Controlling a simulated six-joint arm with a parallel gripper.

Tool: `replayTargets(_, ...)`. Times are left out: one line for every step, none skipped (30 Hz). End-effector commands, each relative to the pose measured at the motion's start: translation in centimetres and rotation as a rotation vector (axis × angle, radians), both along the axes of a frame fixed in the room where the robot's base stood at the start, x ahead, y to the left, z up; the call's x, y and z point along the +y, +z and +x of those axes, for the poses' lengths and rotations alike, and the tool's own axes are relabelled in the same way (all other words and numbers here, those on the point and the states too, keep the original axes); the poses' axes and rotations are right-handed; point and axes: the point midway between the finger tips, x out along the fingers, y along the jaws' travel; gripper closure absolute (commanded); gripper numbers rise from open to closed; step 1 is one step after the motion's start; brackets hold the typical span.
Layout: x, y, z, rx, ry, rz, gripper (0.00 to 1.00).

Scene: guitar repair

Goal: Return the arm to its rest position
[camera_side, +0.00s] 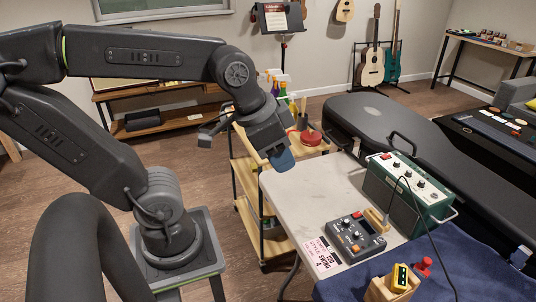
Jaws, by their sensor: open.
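My gripper (281,160) hangs at the end of my raised, bent arm in the side view. It points down and slightly right, over the far left corner of the white table (305,192). Its end shows as a blue tip, and the gap between the fingers is hard to make out from this angle. I see nothing clearly held in it. It is well apart from the things on the table.
On the table are a grey pedal box (355,238), a green amplifier (405,190) with a cable, and a wooden block with a yellow piece (400,278) on blue cloth. A shelf cart (245,170) stands behind. A long black case (440,150) lies right.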

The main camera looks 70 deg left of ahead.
Motion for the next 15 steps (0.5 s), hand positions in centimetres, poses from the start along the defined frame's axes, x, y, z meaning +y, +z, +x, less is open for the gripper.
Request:
replayTargets(0.3, -0.3, -0.8, -0.02, 0.054, -0.015, 0.58)
replayTargets(0.4, -0.4, -1.1, -0.029, 0.082, -0.024, 0.58)
replayTargets(0.5, -0.6, -1.4, -0.038, 0.112, -0.035, 0.58)
replayTargets(0.5, -0.7, -1.6, -0.043, 0.128, -0.041, 0.58)
replayTargets(0.6, -0.7, -1.7, -0.047, 0.142, -0.046, 0.58)
replayTargets(0.6, -0.8, -1.8, -0.049, 0.152, -0.049, 0.58)
replayTargets(0.6, -0.9, -1.8, -0.049, 0.156, -0.051, 0.58)
replayTargets(0.7, -0.9, -1.9, -0.049, 0.159, -0.052, 0.58)
replayTargets(0.6, -0.9, -1.8, -0.049, 0.16, -0.053, 0.58)
replayTargets(0.6, -0.9, -1.8, -0.049, 0.159, -0.052, 0.58)
replayTargets(0.6, -0.9, -1.8, -0.049, 0.159, -0.052, 0.58)
replayTargets(0.6, -0.9, -1.8, -0.049, 0.158, -0.052, 0.58)
replayTargets(0.6, -0.9, -1.8, -0.049, 0.158, -0.052, 0.58)
replayTargets(0.6, -0.9, -1.8, -0.048, 0.158, -0.052, 0.58)
replayTargets(0.6, -0.9, -1.8, -0.048, 0.157, -0.051, 0.58)
